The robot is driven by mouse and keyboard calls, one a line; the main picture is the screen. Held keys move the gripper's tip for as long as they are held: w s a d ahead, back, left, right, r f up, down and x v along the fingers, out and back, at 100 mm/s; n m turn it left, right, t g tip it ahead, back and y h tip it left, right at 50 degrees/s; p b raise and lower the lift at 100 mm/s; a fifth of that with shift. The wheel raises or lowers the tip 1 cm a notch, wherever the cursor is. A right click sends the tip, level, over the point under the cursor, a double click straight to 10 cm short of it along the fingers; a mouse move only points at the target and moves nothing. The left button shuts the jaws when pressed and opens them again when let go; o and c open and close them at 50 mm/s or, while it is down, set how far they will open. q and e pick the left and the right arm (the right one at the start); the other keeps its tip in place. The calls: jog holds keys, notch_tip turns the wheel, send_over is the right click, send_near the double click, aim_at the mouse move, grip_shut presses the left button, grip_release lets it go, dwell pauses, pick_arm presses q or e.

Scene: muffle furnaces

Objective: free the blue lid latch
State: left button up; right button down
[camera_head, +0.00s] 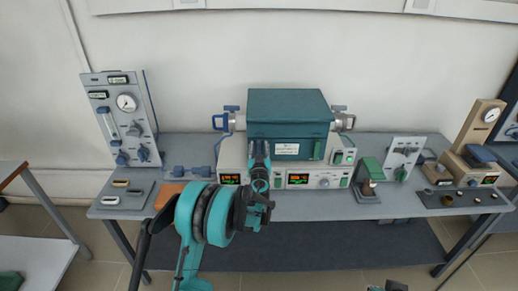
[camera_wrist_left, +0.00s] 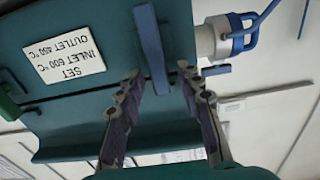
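The teal furnace box (camera_head: 288,105) stands on the bench. The blue lid latch (camera_wrist_left: 152,45) is an upright bar on its front, left of the white label (camera_head: 286,149) in the head view, where my arm hides it. My left gripper (camera_head: 259,148) is in front of the box. In the left wrist view, which is upside down, its fingers (camera_wrist_left: 160,76) are spread on either side of the latch's end, with a gap on each side. A green latch (camera_head: 317,150) is right of the label. A small dark part at the bottom edge may be my right gripper (camera_head: 394,287).
A blue-handled fitting (camera_head: 222,121) sticks out from the furnace's left side; it also shows in the left wrist view (camera_wrist_left: 240,35). A gauge panel (camera_head: 126,118) stands at left and a green-topped device (camera_head: 369,172) at right.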

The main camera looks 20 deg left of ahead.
pick_arm(q)
grip_shut()
jog(key=shift+w+d+f+m+b, duration=0.1)
jog(key=shift+d+f+m+b, duration=0.5)
jog(key=shift+m, duration=2.4)
jog(key=shift+w+d+f+m+b, duration=0.25)
jog(key=shift+m+b, duration=0.6)
jog(key=shift+m, duration=2.15)
jog(key=shift+d+f+m+b, duration=0.6)
jog(key=shift+m+b, duration=0.1)
jog(key=shift+m, duration=2.3)
grip_release()
